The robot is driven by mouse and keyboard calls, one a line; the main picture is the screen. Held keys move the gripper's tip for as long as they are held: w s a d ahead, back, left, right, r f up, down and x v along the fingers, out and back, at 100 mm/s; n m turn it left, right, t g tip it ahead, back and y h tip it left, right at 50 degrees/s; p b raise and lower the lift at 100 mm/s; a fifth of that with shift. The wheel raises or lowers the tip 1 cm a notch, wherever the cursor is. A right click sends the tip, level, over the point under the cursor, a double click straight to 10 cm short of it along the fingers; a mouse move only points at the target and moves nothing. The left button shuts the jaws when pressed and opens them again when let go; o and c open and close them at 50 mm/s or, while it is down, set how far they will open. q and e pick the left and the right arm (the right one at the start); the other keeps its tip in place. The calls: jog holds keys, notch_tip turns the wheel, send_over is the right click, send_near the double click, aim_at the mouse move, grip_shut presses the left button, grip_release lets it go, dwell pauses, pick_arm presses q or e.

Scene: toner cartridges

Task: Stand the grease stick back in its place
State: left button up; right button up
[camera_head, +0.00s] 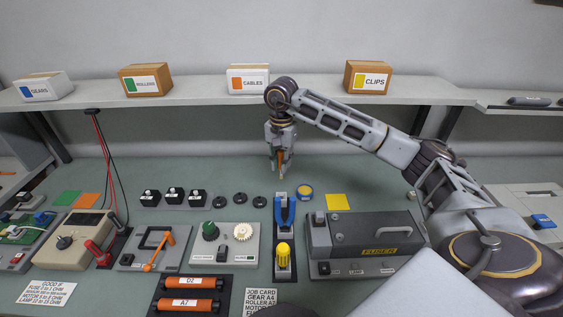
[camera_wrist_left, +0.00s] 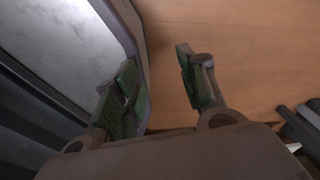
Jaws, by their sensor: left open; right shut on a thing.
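My right gripper (camera_head: 281,164) points down over the back middle of the bench, shut on a slim orange stick (camera_head: 281,155) that appears to be the grease stick. The fingers hide most of it, and I cannot tell whether its lower end touches the bench. Its place is not clearly identifiable; several small dark round pieces (camera_head: 240,198) lie on the bench to the left of and nearer than the gripper. My left gripper (camera_wrist_left: 155,66) shows only in the left wrist view, open and empty, beside a wood-coloured surface.
A shelf (camera_head: 200,102) with boxes runs behind. Bare bench surrounds the gripper.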

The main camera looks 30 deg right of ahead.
aim_at(281, 175)
pick_arm(q)
jog(key=shift+f, duration=0.1)
pick_arm(e)
jog(key=shift+f, duration=0.2)
jog(key=shift+f+b, duration=1)
jog(key=shift+f, duration=0.5)
jog(key=shift+f+b, duration=0.3)
jog(key=shift+f, duration=0.3)
jog(key=shift+f+b, duration=0.4)
jog(key=shift+f, duration=0.5)
pick_arm(q)
jog(key=shift+y, duration=0.3)
jog(key=a+f, duration=0.1)
jog(key=w+a+f, duration=0.1)
jog(key=a+f, duration=0.1)
jog(key=a, duration=0.1)
jog(key=shift+w+a, duration=0.1)
jog(key=shift+w, duration=0.2)
